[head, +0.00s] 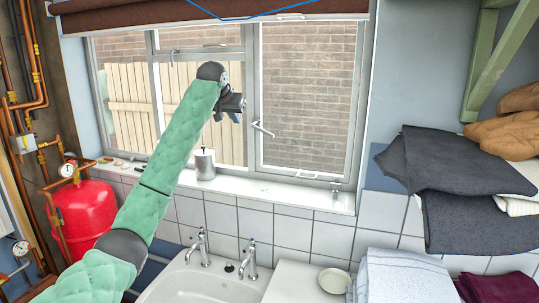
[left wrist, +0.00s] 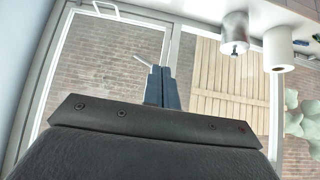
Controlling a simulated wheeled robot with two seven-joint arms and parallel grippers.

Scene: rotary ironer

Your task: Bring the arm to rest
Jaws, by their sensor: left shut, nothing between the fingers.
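My left arm, in a green padded cover, reaches up from the lower left of the head view across the front of the window. My left gripper (head: 230,112) is raised high before the window, above the sill and the sink. In the left wrist view its dark fingers (left wrist: 161,86) are together with nothing between them. The window panes and brick wall lie beyond them. My right gripper is in neither view.
A metal canister (head: 205,164) stands on the window sill (head: 280,194), below my gripper. A sink (head: 195,283) with two taps is underneath. Folded dark cloths (head: 455,160) are stacked at right. A red tank (head: 84,212) and copper pipes stand at left.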

